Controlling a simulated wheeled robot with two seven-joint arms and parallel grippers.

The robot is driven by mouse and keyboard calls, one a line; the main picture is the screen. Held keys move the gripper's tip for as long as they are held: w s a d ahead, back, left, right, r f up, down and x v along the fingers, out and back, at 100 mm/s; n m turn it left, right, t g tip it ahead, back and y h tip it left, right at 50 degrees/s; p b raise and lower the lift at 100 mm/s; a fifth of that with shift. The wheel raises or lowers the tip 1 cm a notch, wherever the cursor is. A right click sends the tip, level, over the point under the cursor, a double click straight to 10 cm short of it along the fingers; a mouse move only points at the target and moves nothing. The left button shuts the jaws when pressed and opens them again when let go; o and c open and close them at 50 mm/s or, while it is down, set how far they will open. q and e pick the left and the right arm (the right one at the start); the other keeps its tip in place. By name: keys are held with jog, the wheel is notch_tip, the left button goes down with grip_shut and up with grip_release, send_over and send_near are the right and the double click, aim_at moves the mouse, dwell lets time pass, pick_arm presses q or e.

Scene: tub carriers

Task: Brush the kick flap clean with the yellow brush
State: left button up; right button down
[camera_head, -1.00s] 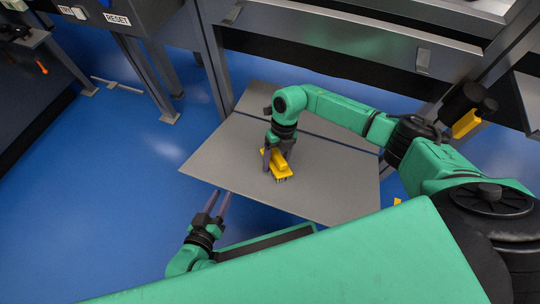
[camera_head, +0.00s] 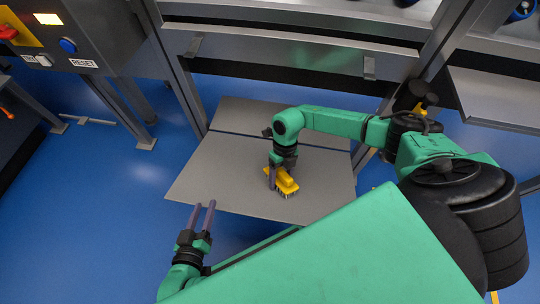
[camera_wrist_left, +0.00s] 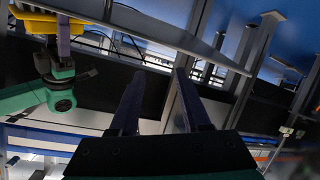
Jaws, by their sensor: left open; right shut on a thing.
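The kick flap (camera_head: 225,175) is a flat grey panel low over the blue floor, with a dark seam across its far part. My right gripper (camera_head: 279,172) is shut on the yellow brush (camera_head: 286,182) and holds it bristles down over the right front part of the flap. Whether the bristles touch is hard to tell. No dirt can be made out on the flap. My left gripper (camera_head: 203,208) is open and empty at the flap's front left edge. In the left wrist view the yellow brush (camera_wrist_left: 38,22) shows at the top left.
A dark machine frame with a grey beam (camera_head: 275,52) stands behind the flap. A control box with a blue button (camera_head: 68,45) and a RESET label is at the upper left. The blue floor (camera_head: 90,220) left of the flap is clear.

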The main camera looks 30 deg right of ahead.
jog(key=shift+s+d+r+p, duration=0.1)
jog(key=shift+s+d+p, duration=0.25)
jog(key=shift+d, duration=0.15)
jog(key=shift+s+d+r+p, duration=0.1)
jog(key=shift+s+d+p, duration=0.25)
jog(key=shift+d, duration=0.15)
jog(key=shift+s+d+f+p, duration=0.1)
jog(key=shift+s+d+p, duration=0.2)
jog(key=shift+s+d, duration=0.35)
jog(key=shift+s+d+f+p, duration=0.1)
jog(key=shift+s+d+p, duration=0.25)
jog(key=shift+d, duration=0.45)
jog(key=shift+p+v, duration=1.95)
jog(key=shift+v, duration=1.05)
